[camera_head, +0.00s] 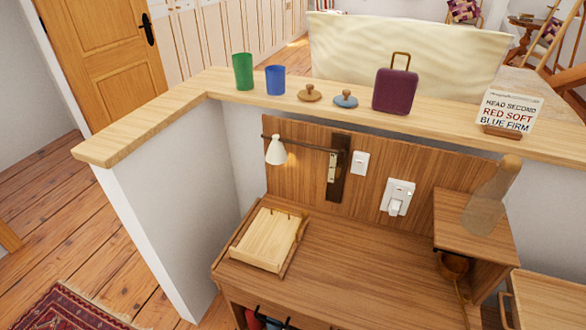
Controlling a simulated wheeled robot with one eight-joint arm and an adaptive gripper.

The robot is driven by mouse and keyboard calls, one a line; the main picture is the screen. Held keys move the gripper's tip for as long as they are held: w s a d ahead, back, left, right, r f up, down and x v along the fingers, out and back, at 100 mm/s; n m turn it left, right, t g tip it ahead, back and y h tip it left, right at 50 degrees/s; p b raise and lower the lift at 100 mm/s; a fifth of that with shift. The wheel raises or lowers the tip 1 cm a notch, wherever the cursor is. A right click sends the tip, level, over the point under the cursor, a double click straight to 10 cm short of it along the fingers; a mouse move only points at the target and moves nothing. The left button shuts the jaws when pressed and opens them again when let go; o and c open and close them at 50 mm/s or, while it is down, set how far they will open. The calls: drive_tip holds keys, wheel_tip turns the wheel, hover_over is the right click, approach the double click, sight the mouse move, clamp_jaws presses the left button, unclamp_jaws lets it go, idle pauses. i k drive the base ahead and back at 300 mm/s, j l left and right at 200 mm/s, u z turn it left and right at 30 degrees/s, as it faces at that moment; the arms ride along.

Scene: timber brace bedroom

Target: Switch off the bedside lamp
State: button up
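The bedside lamp has a small white cone shade (275,151) at the left end of a thin dark arm. The arm joins a dark upright wall plate (337,180) on the wooden back panel. I cannot tell whether the lamp is lit. A small white switch (360,163) is on the panel just right of the lamp's plate. A larger white switch plate (398,196) with a protruding rocker is farther right and lower. Which one works the lamp is not shown. My gripper is not in view.
The wooden desktop (350,265) is mostly clear. The ledge above holds a green cup (243,72), blue cup (275,80), purple case (395,90) and sign (508,110).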

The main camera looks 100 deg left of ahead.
sight(359, 165)
drive_tip(key=u, duration=2.85)
